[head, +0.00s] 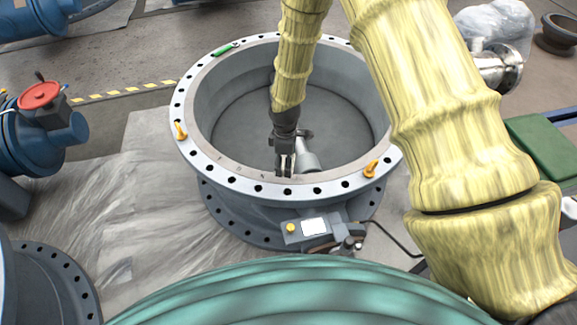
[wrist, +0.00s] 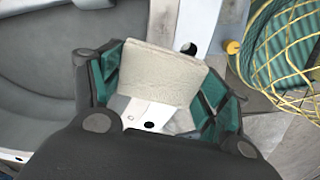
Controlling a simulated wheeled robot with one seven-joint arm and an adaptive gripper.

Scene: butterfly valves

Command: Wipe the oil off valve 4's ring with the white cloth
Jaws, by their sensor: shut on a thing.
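A large round valve with a pale bolted ring (head: 183,100) stands in the middle of the head view, its wide bore facing up. No readable number shows on it. My gripper (head: 286,168) is over the near part of this ring, pointing down. In the wrist view my gripper (wrist: 160,88) is shut on the white cloth (wrist: 163,72), a cream folded pad between its green-lined fingers. The ring (wrist: 198,22) passes beneath the cloth, with bolt holes beside it. I cannot tell whether the cloth touches the ring. No oil is clearly visible; the cloth and gripper hide part of the ring.
A control box (head: 307,229) is at the valve's near side. A blue valve with a red handwheel (head: 39,95) stands left.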

